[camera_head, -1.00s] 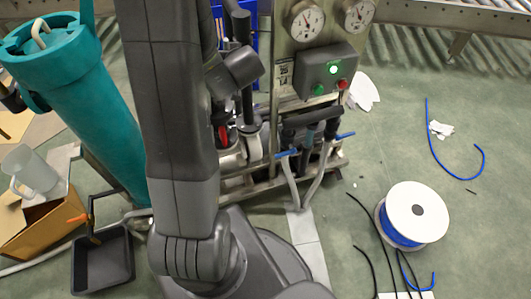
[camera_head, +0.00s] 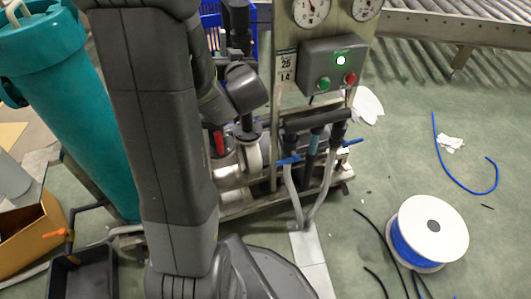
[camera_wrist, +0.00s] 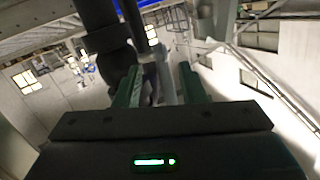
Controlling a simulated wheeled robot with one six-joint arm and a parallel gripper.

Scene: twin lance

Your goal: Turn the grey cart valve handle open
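The grey metal cart (camera_head: 272,120) stands in the middle of the head view, with gauges and a control box on its upright. Two blue valve levers, a left one (camera_head: 289,160) and a right one (camera_head: 352,143), sit low on its pipework. A red handle (camera_head: 219,144) shows left of them. I cannot tell which is the named handle. In the wrist view my gripper (camera_wrist: 160,84) has its two greenish fingers apart. A dark grey upright shape (camera_wrist: 150,82) shows between or beyond them; contact cannot be told. My arm hides part of the cart in the head view.
A teal cylinder (camera_head: 75,120) stands left, with a cardboard box (camera_head: 32,235) and black tray (camera_head: 82,275) below it. A blue cable spool (camera_head: 435,226) and loose cables lie right. A roller conveyor (camera_head: 450,25) crosses the back. Some floor is clear at right.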

